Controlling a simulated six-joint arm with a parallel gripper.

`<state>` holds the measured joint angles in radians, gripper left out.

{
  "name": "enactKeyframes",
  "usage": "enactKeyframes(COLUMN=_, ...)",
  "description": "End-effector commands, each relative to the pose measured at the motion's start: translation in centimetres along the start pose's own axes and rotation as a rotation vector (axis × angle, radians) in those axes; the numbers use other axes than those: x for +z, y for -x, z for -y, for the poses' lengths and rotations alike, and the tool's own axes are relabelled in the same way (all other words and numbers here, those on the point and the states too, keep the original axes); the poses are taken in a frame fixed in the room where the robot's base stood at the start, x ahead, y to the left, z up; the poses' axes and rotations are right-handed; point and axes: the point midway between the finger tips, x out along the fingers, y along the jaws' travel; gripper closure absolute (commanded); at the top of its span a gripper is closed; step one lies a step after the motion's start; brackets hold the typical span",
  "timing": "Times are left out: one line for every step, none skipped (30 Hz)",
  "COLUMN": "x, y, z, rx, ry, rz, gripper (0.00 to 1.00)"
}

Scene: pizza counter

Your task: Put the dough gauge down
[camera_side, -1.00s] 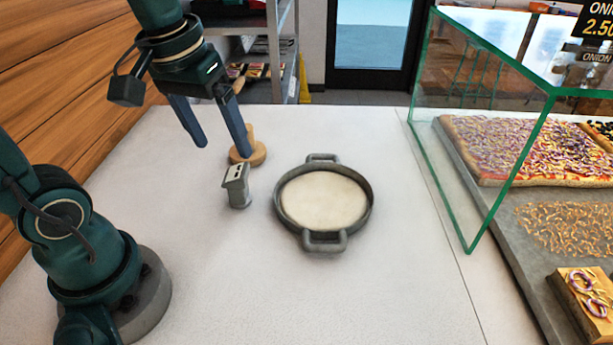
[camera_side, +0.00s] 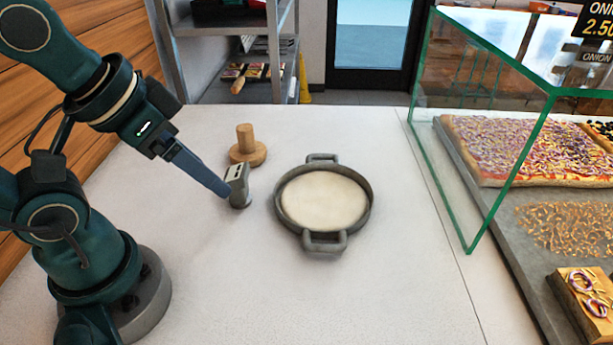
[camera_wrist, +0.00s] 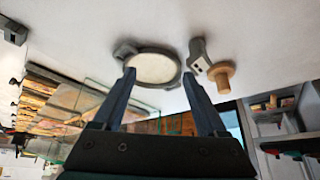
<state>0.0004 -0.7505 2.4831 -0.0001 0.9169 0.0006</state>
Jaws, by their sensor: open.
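The dough gauge (camera_side: 240,190), a small grey block with dark marks on its slanted top, stands upright on the white counter, left of the pan. In the wrist view the gauge (camera_wrist: 199,55) shows just beyond the right fingertip. My gripper (camera_side: 224,190) is tilted down at the gauge's left side; its fingers overlap in the side view, and I cannot tell whether they touch it. In the wrist view my gripper (camera_wrist: 158,76) has its fingers spread, with nothing held between them.
A two-handled grey pan (camera_side: 369,209) with pale dough (camera_side: 324,199) sits right of the gauge. A wooden press (camera_side: 248,152) stands behind the gauge. A glass case (camera_side: 470,150) with pizza trays bounds the right. The front counter (camera_side: 300,300) is clear.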

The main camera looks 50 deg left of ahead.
Motion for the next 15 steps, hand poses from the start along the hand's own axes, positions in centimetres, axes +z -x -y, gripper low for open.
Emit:
enactKeyframes(x=-0.3, y=0.4, z=0.0, rx=0.0, ry=0.001, rz=-0.003, gripper=0.25)
enactKeyframes(x=-0.5, y=0.7, z=0.0, rx=0.0, ry=0.001, rz=-0.004, gripper=0.25)
enactKeyframes(x=-0.8, y=1.3, z=0.0, rx=0.0, ry=0.001, rz=-0.006, gripper=0.25)
enactKeyframes(x=-1.1, y=1.7, z=0.0, rx=0.0, ry=0.001, rz=-0.006, gripper=0.25)
enactKeyframes(x=-1.3, y=2.3, z=0.0, rx=0.0, ry=0.001, rz=-0.006, gripper=0.25)
enactKeyframes(x=-1.6, y=2.8, z=0.0, rx=0.0, ry=0.001, rz=-0.005, gripper=0.25)
enactKeyframes(x=-1.9, y=3.2, z=0.0, rx=0.0, ry=0.001, rz=-0.005, gripper=0.25)
enactKeyframes(x=-2.1, y=3.7, z=0.0, rx=0.0, ry=0.001, rz=-0.005, gripper=0.25)
enactKeyframes(x=-2.4, y=4.3, z=0.0, rx=0.0, ry=0.001, rz=-0.005, gripper=0.25)
enactKeyframes(x=-1.7, y=3.7, z=0.2, rx=-0.017, ry=-0.04, rz=0.039, gripper=0.25)
enactKeyframes(x=-0.9, y=3.1, z=0.6, rx=-0.041, ry=-0.09, rz=0.086, gripper=0.25)
enactKeyframes(x=-0.1, y=2.5, z=1.2, rx=-0.07, ry=-0.152, rz=0.139, gripper=0.25)
enactKeyframes(x=0.5, y=2.0, z=1.6, rx=-0.092, ry=-0.2, rz=0.177, gripper=0.25)
enactKeyframes(x=1.1, y=1.7, z=2.1, rx=-0.115, ry=-0.249, rz=0.215, gripper=0.25)
enactKeyframes(x=1.8, y=1.2, z=2.7, rx=-0.147, ry=-0.317, rz=0.265, gripper=0.25)
